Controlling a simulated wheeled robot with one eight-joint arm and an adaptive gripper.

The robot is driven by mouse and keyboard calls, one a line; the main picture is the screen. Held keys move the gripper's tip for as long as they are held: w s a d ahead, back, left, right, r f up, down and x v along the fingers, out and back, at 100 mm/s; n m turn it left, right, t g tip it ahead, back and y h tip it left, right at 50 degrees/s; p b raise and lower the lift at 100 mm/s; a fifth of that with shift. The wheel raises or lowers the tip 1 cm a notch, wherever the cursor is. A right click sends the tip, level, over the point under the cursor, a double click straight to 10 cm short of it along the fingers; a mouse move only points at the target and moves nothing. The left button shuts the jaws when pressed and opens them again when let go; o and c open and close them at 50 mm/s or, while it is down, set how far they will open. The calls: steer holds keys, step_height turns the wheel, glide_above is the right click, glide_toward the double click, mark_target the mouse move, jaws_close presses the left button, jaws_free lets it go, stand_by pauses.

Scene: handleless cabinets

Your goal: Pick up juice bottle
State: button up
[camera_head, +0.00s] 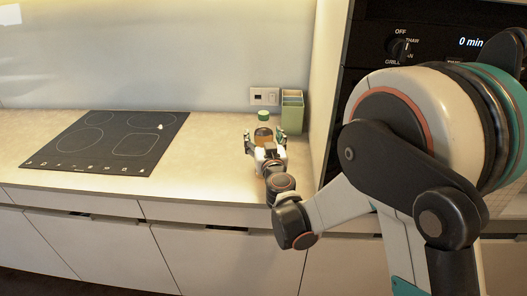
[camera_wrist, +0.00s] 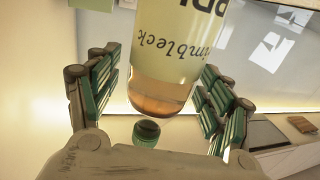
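The juice bottle (camera_head: 263,133) stands upright on the counter near the back wall, with a green cap and an amber body. In the wrist view the bottle (camera_wrist: 170,60) appears upside down, with a pale printed label, amber juice and the green cap below. My gripper (camera_head: 265,140) is at the bottle, with one finger on either side of it. In the wrist view, my gripper (camera_wrist: 160,68) is open, and gaps show between the finger pads and the bottle. The bottle's lower part is hidden behind my gripper in the head view.
A green open-topped box (camera_head: 292,112) stands just right of the bottle, close to the right finger. A wall socket (camera_head: 264,96) is behind. A black cooktop (camera_head: 107,142) lies left, with bare counter (camera_head: 205,160) between. A tall oven cabinet (camera_head: 335,90) bounds the right side.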

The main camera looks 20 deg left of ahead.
jaws_close()
steer(key=shift+r, duration=0.15)
